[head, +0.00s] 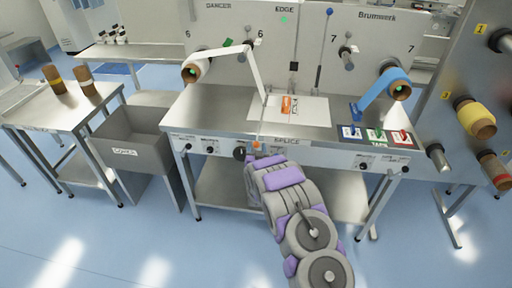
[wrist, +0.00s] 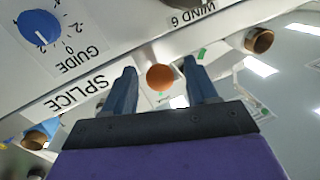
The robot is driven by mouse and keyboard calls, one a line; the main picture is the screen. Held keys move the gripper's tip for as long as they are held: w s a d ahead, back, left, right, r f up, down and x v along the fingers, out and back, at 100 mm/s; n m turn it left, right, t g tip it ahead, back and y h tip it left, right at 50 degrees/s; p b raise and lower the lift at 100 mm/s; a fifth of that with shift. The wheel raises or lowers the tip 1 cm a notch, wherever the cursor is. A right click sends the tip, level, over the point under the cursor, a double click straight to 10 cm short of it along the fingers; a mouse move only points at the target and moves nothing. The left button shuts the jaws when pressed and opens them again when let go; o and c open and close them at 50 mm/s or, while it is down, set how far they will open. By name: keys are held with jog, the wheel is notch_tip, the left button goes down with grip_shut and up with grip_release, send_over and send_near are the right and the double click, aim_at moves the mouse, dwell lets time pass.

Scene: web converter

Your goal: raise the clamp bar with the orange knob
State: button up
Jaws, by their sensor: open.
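The orange knob (wrist: 160,77) shows as a round ball in the wrist view, near the panel lettered SPLICE. My gripper (wrist: 160,66) is open, with one blue-grey finger on each side of the knob. A gap shows between the knob and each finger, so I see no contact. In the head view the knob (head: 257,146) is a small orange spot at the front edge of the steel table, just beyond the end of my arm. The clamp bar itself cannot be made out clearly in either view.
The steel table (head: 225,112) carries a white sheet with an orange label (head: 287,104) and a tape tray (head: 376,136). A blue GUIDE dial (wrist: 40,27) is on the panel. A grey bin (head: 133,153) stands left; a roll stand (head: 455,75) stands right.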

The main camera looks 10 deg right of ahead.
jog(key=shift+w+d, duration=0.15)
jog(key=shift+w, duration=0.75)
grip_shut()
